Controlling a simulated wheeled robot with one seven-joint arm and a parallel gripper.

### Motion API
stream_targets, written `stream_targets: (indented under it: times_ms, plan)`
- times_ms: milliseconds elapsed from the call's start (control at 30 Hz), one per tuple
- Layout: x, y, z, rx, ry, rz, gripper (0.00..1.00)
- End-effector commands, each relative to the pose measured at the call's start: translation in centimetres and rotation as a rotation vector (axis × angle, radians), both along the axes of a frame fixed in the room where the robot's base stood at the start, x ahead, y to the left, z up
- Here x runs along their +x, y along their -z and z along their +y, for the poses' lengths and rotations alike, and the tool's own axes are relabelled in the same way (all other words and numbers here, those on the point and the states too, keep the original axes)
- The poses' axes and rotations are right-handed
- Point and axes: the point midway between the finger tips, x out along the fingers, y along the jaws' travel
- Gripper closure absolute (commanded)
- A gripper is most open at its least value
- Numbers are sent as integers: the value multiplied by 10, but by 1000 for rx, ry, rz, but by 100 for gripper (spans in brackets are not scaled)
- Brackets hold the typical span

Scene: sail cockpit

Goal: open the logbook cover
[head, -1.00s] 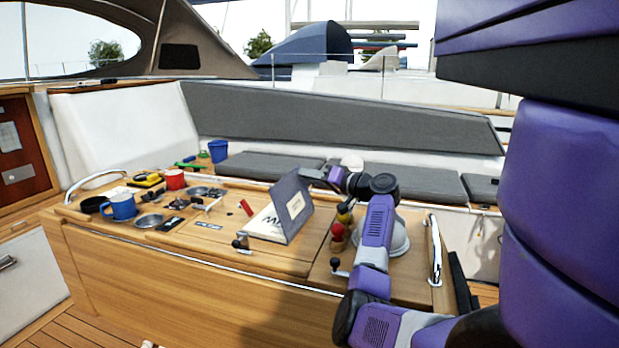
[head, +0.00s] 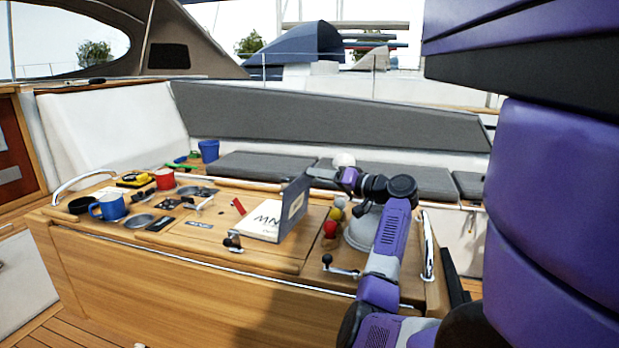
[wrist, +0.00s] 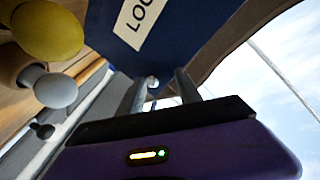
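The logbook lies on the wooden cockpit table with its white lettered page block (head: 262,222) facing up. My gripper (head: 312,175) is at the cover's upper far corner, on the right, outer side. In the wrist view the blue cover (wrist: 205,22) fills the top, just beyond my two grey fingers (wrist: 161,92). The fingers are apart with nothing seen between them. Whether they touch the cover cannot be told.
Red, yellow and pale knobs (head: 330,228) and a winch crank (head: 340,268) are right of the book, below my arm. Another crank (head: 234,240) is at its front left. Mugs (head: 108,207) and small items crowd the table's left.

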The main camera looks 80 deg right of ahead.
Motion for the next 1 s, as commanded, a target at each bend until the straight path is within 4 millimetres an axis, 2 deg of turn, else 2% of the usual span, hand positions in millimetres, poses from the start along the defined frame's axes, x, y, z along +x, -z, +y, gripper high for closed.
stream_targets:
  times_ms: [100,467,1000]
  plan:
    - [-8,-1,3,-3,0,-1,60]
    - [-10,-2,5,-3,0,-1,60]
    - [-37,16,17,3,2,-1,60]
